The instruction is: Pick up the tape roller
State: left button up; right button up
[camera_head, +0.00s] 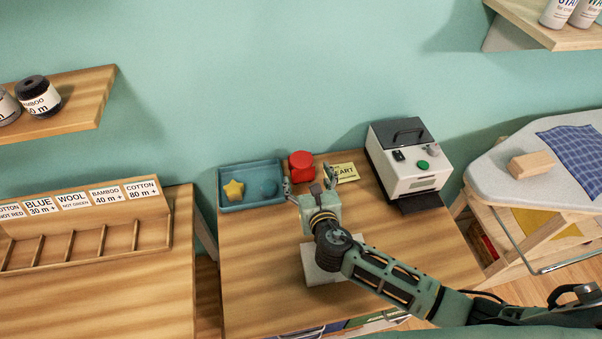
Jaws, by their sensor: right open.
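I cannot make out a tape roller for certain. My right gripper (309,183) is open above the back of the middle wooden table (250,285), with its fingers pointing toward the wall. A red block-like thing (301,160) stands just beyond the fingers, apart from them as far as I can tell. A pale block-like thing (316,273) lies on the table, partly hidden under my right arm. The gripper and wrist hide part of the tabletop. My left gripper is not in view.
A yellow card (346,172) lies behind the gripper. A white machine (408,165) stands at right. An ironing board (490,175) is further right. The table's front left is clear.

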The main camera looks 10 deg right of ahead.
aim_at(303, 172)
jog(key=shift+w+f, duration=0.4)
jog(key=shift+x, duration=0.85)
jog(key=x, duration=0.4)
jog(key=shift+w+f, duration=0.2)
jog(key=shift+w, duration=0.4)
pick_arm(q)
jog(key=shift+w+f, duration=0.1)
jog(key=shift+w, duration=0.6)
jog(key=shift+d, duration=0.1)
pick_arm(e)
jog(key=shift+c, duration=0.4)
jog(key=c, duration=1.3)
